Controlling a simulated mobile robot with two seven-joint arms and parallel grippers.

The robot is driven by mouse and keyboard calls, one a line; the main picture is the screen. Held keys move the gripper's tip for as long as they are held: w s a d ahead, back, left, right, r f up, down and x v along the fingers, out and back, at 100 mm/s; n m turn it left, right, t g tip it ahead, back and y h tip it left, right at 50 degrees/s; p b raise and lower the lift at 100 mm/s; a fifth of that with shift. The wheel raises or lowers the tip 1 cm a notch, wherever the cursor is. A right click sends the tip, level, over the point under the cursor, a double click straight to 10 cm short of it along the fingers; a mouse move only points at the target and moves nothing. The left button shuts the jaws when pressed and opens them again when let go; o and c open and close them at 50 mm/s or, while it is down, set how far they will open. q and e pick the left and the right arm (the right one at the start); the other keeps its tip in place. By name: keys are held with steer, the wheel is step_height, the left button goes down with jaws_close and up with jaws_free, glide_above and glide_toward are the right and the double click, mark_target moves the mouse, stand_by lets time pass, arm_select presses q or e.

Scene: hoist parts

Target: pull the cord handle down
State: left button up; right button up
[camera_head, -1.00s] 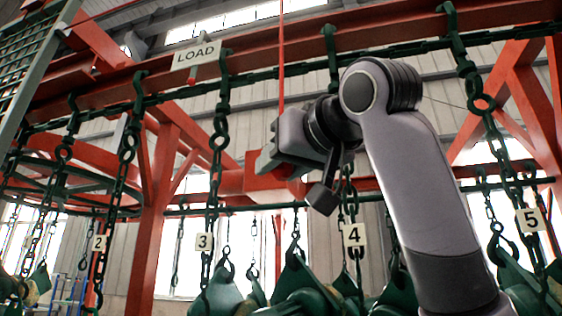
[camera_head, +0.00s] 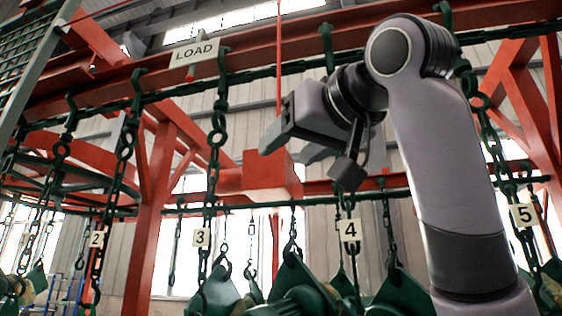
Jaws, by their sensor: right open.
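A thin red cord (camera_head: 279,55) hangs straight down from the top of the camera_head view, just left of centre. It passes behind my right gripper (camera_head: 284,150), and I cannot make out a separate handle on it. My right gripper is open, points left and down, and overlaps the cord in the picture. I cannot tell whether it touches the cord; nothing shows held between its fingers. My left gripper is not in view.
A red beam with a LOAD sign (camera_head: 194,52) crosses above. Dark green chains with number tags, such as tag 3 (camera_head: 201,237) and tag 4 (camera_head: 349,230), hang around my arm. A red box-shaped part (camera_head: 262,180) is behind the gripper. Green hoist parts (camera_head: 300,285) are below.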

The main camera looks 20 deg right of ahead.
steer(key=s, duration=0.3)
steer(key=shift+d, duration=0.3)
steer(key=shift+w, duration=0.1)
